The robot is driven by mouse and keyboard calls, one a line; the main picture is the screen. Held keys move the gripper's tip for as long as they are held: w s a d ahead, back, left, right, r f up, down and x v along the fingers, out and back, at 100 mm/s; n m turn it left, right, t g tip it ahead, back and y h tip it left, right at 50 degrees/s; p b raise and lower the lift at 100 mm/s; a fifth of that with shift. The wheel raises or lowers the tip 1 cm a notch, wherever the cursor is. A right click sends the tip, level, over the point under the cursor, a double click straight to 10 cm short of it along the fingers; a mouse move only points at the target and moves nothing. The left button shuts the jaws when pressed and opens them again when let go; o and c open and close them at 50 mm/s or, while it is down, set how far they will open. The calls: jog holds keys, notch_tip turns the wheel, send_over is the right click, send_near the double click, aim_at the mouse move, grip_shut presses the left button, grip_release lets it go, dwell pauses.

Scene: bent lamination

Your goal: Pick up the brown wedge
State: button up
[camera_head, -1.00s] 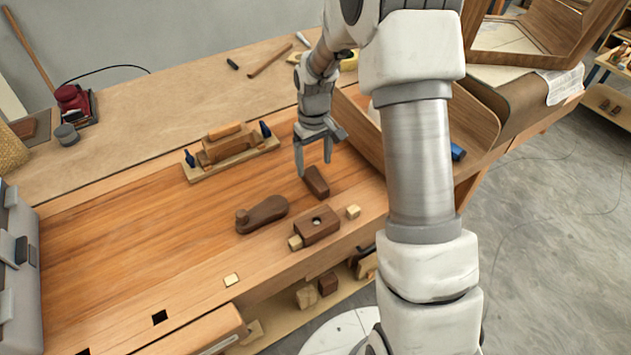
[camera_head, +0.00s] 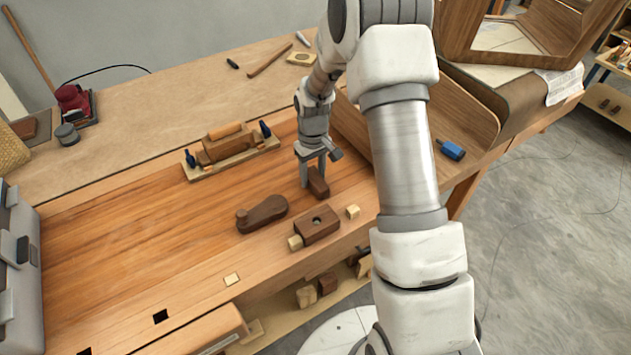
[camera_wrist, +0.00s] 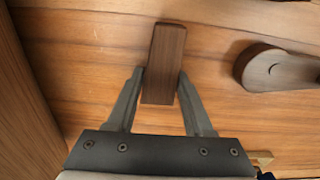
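The brown wedge (camera_head: 319,183) is a small dark wooden block lying on the workbench, right of the middle in the head view. In the wrist view the wedge (camera_wrist: 163,62) lies between the fingertips, its long side running up the picture. My gripper (camera_head: 312,178) points down at the wedge, a finger on either side. In the wrist view, the tips of my gripper (camera_wrist: 161,75) are at the wedge's two long sides with hardly any gap. Whether they press on it cannot be made out. The wedge appears to rest on the bench top.
A dark rounded wooden piece (camera_head: 263,213) lies left of the wedge; a brown block with a hole (camera_head: 318,225) is in front. A curved wooden panel (camera_head: 462,100) rises close on the right.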

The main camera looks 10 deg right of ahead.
aim_at(319, 182)
grip_shut()
jog(key=shift+r, duration=0.1)
jog(key=shift+r, duration=0.5)
notch_tip(319, 182, up, 3)
jog(key=shift+w, duration=0.1)
jog(key=s+d+r, duration=0.6)
jog(key=s+d, duration=0.1)
jog(key=d, duration=0.1)
jog(key=w+a+f+b, duration=0.1)
jog(key=a, duration=0.1)
jog(key=w+a+f+b, duration=0.1)
jog(key=a+f+b, duration=0.1)
jog(key=w+a+f+b, duration=0.1)
jog(key=w+a+f, duration=0.1)
jog(key=a, duration=0.1)
jog(key=shift+a+f+b, duration=0.1)
jog(key=shift+f+b, duration=0.15)
jog(key=shift+b, duration=0.05)
jog(key=shift+f+b, duration=1.55)
jog(key=shift+f, duration=0.65)
